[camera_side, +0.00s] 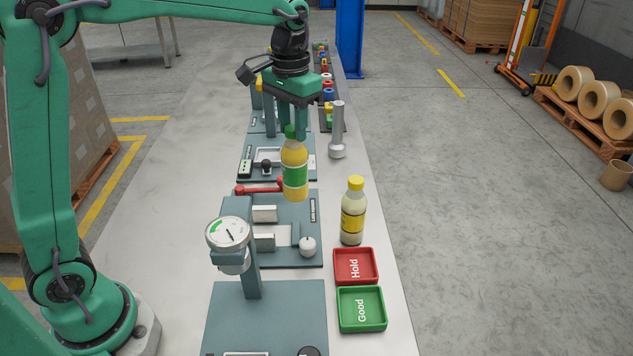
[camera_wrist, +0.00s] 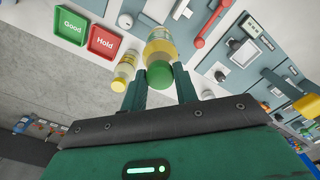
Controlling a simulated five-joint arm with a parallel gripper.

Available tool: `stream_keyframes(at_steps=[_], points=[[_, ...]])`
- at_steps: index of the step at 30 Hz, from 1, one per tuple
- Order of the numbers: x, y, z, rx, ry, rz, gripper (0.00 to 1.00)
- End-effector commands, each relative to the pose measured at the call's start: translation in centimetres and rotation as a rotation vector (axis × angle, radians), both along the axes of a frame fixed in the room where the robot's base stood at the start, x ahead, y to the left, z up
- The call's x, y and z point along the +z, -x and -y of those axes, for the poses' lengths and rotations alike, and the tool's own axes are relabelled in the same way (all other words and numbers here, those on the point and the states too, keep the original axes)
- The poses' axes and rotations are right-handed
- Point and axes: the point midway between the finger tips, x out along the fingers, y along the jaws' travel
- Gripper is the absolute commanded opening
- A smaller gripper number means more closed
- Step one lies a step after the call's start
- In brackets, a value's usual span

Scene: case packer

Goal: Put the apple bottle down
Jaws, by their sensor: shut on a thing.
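The apple bottle (camera_side: 295,172), with yellow juice, a green label and a green cap, hangs upright in my gripper (camera_side: 297,128). My gripper is shut on it near the cap. In the side view the bottle shows in front of the grey-blue fixtures; its height above the table is hard to judge. In the wrist view the bottle (camera_wrist: 161,52) is seen from its cap end, between the two fingers (camera_wrist: 160,88). A second bottle (camera_side: 353,212), pale with a yellow label and yellow cap, stands on the table to the right and nearer the camera.
A red Hold tray (camera_side: 356,282) and a green Good tray (camera_side: 361,328) lie at the table's right edge, both empty. A dial gauge stand (camera_side: 252,268), a fixture with a red lever (camera_side: 258,188) and a grey post (camera_side: 337,135) stand nearby. The left tabletop is clear.

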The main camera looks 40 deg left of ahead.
Motion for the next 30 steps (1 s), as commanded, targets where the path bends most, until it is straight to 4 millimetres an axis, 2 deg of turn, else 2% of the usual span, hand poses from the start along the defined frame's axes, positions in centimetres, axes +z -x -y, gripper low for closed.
stream_keyframes(at_steps=[8, 14, 23, 30], points=[[0.4, 1.7, 7.0, -0.053, 0.0, 0.001, 0.03], [0.8, 3.8, 12.2, -0.09, 0.001, 0.002, 0.03], [1.2, 8.2, 19.3, -0.144, 0.001, 0.001, 0.03], [1.5, 12.5, 24.1, -0.188, 0.001, 0.001, 0.03]])
